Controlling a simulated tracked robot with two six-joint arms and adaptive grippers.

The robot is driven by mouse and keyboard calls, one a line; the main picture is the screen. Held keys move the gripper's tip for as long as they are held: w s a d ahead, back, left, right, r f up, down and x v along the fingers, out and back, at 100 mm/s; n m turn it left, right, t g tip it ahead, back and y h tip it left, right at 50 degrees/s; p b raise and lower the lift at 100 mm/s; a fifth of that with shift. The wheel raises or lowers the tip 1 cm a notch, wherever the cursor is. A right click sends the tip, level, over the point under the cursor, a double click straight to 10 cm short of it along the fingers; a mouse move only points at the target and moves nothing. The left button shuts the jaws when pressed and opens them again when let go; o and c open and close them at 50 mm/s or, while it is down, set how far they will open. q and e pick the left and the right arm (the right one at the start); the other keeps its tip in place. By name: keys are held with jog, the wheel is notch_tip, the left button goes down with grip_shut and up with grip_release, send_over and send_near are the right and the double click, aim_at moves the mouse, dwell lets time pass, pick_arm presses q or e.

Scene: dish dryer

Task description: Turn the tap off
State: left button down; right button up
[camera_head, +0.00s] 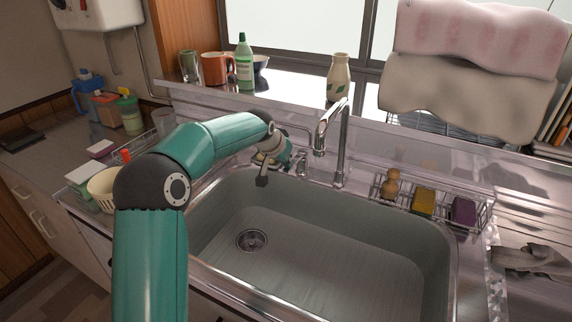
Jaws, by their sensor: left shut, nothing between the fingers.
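The chrome tap (343,145) stands behind the sink, with its curved spout pointing to the front left over the basin. I cannot make out a stream of water under it. A small metal handle (301,164) shows at the left of the tap's base. My left gripper (261,181) is shut and empty over the back left rim of the sink, pointing down. It is left of the handle and apart from the tap's column; whether its wrist touches the handle I cannot tell. My right gripper is out of view.
The steel sink (330,245) is empty, with a drain at its left. A wire rack (470,210) with a brush and sponges stands right of the tap. A vase (339,78), a green bottle (244,65) and an orange mug (215,69) line the window ledge.

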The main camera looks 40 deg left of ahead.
pick_arm(q)
jog(key=shift+s+d+f, duration=0.1)
jog(key=shift+d+f, duration=0.1)
jog(key=shift+f, duration=0.1)
jog(key=shift+r+p, duration=0.55)
notch_tip(320, 180, up, 4)
jog(key=shift+a+r+p, duration=0.1)
jog(key=shift+p, duration=1.15)
jog(key=s+b+v, duration=0.1)
jog(key=v, duration=0.8)
jog(key=shift+f, duration=0.35)
